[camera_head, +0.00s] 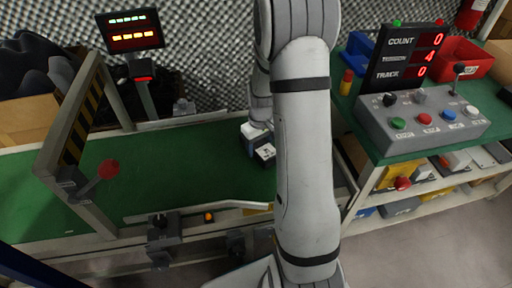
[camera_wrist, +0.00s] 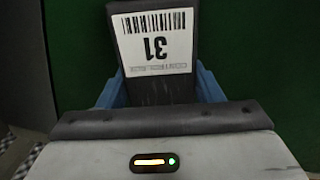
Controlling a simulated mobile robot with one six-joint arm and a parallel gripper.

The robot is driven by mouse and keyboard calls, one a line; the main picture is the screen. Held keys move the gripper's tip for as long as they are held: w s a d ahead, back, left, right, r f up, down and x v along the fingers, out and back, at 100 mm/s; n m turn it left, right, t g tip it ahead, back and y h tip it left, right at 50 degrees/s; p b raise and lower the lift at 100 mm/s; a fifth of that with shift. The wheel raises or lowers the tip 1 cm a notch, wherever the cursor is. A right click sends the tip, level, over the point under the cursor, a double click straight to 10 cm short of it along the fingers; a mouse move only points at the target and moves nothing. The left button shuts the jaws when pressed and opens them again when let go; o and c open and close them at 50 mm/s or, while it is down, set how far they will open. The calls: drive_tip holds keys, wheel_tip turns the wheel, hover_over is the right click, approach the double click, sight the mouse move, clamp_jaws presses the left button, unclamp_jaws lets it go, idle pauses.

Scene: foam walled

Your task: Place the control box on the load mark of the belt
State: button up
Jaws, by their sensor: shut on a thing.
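My gripper (camera_head: 256,143) is over the green belt (camera_head: 180,170), at its right part beside my arm. In the wrist view my gripper (camera_wrist: 160,88) has its blue fingers shut on the sides of a dark box, which I take as the control box (camera_wrist: 155,88). The box has a white label with a barcode and "31", upside down in this view. In the head view the control box (camera_head: 266,153) shows only as a small dark block with a white patch. Whether it touches the belt, I cannot tell. I cannot make out a load mark; my arm hides part of the belt.
A striped gate frame (camera_head: 78,125) spans the belt at left, with a red paddle (camera_head: 108,169) near it. A light guide rail (camera_head: 215,205) runs along the front edge. A button console (camera_head: 425,118) stands on the green bench at right. The belt's middle is clear.

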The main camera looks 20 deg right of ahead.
sight(260, 144)
drive_tip(key=o, duration=0.7)
drive_tip(key=shift+f, duration=0.15)
drive_tip(key=o, duration=0.5)
wheel_tip(260, 144, up, 12)
drive_tip(key=f+p, duration=0.1)
drive_tip(key=p, duration=0.3)
drive_tip(key=s+a+r, duration=0.3)
drive_tip(key=s+a, duration=0.1)
drive_tip(key=s, duration=0.2)
drive_tip(key=s+a+r+m, duration=0.1)
drive_tip(key=s+a+r, duration=0.2)
drive_tip(key=s, duration=0.4)
drive_tip(key=s+a+r+m+t, duration=0.1)
drive_tip(key=s+a+r, duration=0.3)
drive_tip(key=s+r, duration=0.1)
drive_tip(key=shift+s+a, duration=0.3)
drive_tip(key=shift+s, duration=0.35)
